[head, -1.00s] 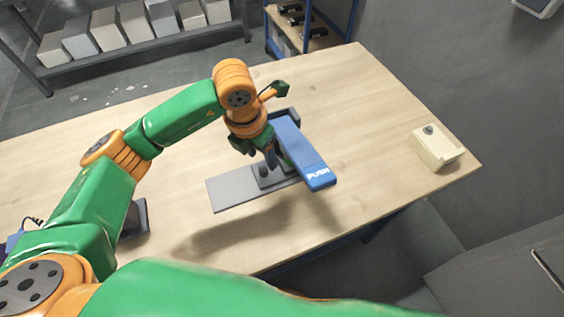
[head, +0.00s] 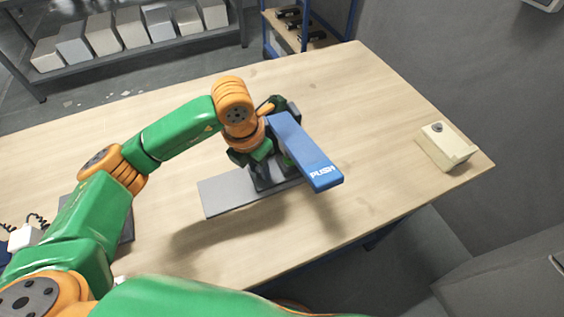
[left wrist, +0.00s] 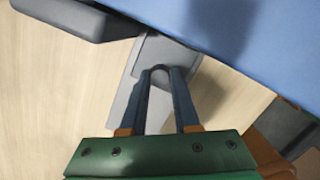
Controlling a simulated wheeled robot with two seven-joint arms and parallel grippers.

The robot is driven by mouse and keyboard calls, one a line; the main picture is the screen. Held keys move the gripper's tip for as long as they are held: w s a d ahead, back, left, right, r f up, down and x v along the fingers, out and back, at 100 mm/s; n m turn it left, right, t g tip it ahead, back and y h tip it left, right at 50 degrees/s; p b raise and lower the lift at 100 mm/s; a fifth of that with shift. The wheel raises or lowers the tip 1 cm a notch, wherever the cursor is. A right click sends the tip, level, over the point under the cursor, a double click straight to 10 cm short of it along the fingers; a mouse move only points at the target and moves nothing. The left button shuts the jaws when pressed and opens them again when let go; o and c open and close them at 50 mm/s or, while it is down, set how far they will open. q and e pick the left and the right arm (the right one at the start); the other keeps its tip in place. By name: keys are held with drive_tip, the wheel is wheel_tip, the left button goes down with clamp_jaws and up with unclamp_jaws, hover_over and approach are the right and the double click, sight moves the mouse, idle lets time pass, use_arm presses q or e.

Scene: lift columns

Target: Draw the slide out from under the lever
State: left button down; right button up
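The slide (head: 228,193) is a flat grey plate lying on the table, running under the blue lever. A dark block with a round knob stands on it; the knob (left wrist: 160,75) shows between my fingertips in the left wrist view. The lever (head: 303,152), marked PUSH, reaches over the slide's right part and fills the upper right of the left wrist view (left wrist: 250,35). My left gripper (head: 265,178) is down at the block, beside the lever. Its fingers (left wrist: 160,80) lie against both sides of the knob and look shut on it. My right gripper is out of view.
A cream box (head: 446,147) with a dark button stands near the right edge. A shelf with pale boxes (head: 117,30) and a blue-framed rack (head: 300,27) stand behind.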

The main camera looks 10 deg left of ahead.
use_arm(q)
drive_tip(key=shift+s+a, duration=0.4)
drive_tip(key=shift+a, duration=0.2)
drive_tip(key=shift+s+a+b, duration=0.2)
drive_tip(key=shift+s+a, duration=0.3)
drive_tip(key=shift+a, duration=0.25)
drive_tip(key=shift+s+a+b, duration=0.15)
drive_tip(key=shift+s+a, duration=0.35)
drive_tip(key=shift+a, duration=0.25)
drive_tip(key=shift+s+a+b, duration=0.4)
drive_tip(key=shift+s+a, duration=0.35)
drive_tip(key=shift+a, duration=0.35)
drive_tip(key=shift+s+a+b, duration=0.4)
drive_tip(key=shift+s+a, duration=0.35)
drive_tip(key=shift+a, duration=0.35)
drive_tip(key=c, duration=0.7)
unclamp_jaws()
drive_tip(key=shift+r, duration=0.1)
wheel_tip(320, 180, up, 6)
drive_tip(key=p, duration=0.4)
drive_tip(key=shift+p, duration=0.35)
